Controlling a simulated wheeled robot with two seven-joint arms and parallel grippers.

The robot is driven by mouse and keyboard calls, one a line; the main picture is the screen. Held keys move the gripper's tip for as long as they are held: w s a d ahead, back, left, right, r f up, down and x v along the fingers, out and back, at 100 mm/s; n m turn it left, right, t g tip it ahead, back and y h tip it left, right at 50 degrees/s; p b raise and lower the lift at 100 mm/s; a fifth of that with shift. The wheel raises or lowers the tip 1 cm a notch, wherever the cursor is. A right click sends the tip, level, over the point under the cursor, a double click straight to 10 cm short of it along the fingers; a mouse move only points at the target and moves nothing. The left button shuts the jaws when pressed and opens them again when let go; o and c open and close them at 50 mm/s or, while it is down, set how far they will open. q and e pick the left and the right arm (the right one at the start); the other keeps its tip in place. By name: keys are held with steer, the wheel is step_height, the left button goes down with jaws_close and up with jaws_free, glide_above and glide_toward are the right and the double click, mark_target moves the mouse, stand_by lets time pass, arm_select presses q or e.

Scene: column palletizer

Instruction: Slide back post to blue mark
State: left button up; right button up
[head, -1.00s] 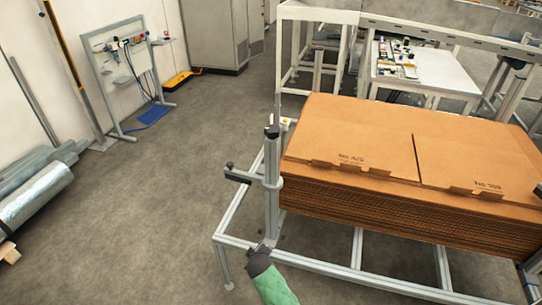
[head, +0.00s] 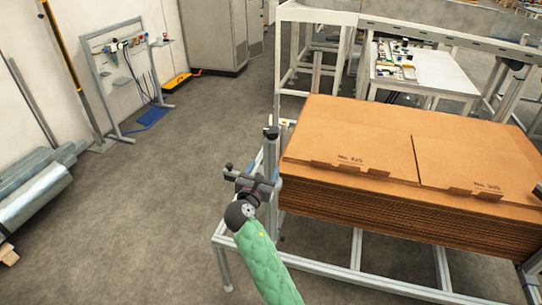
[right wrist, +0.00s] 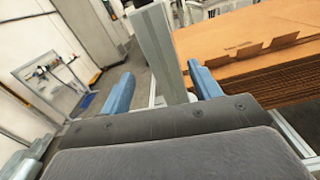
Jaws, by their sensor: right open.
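A grey upright post (head: 270,153) with a dark top stands at the left end of the frame holding a cardboard stack. My right gripper (head: 265,175) is at this post, its open jaws at mid-height and hiding part of it. In the right wrist view the post (right wrist: 156,45) stands upright between the two blue fingers, with visible gaps on both sides. A black side handle of the post shows just left of the gripper in the head view. I cannot make out a blue mark on the frame. My left gripper is not in view.
The flat cardboard stack (head: 350,135) lies close to the right of the post. The frame's front rail (head: 340,278) runs below. A white table (head: 418,70) stands behind. A tool rack (head: 125,75) stands by the left wall.

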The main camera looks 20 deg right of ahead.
mark_target(269, 158)
steer(key=shift+d+r+n, duration=0.1)
steer(key=shift+r+n, duration=0.1)
steer(key=shift+n, duration=0.4)
steer(key=shift+w+d+r, duration=0.1)
steer(key=shift+w+d, duration=0.05)
steer(key=shift+p+x, duration=0.55)
steer(key=shift+x, duration=0.4)
steer(key=p+x, duration=0.1)
steer(key=x, duration=0.3)
steer(key=shift+w+d, duration=0.1)
steer(key=shift+d, duration=0.05)
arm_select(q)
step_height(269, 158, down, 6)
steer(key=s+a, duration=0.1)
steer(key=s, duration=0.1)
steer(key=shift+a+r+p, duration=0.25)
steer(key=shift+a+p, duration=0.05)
arm_select(e)
steer(key=shift+w+d, duration=0.3)
steer(key=shift+w, duration=0.1)
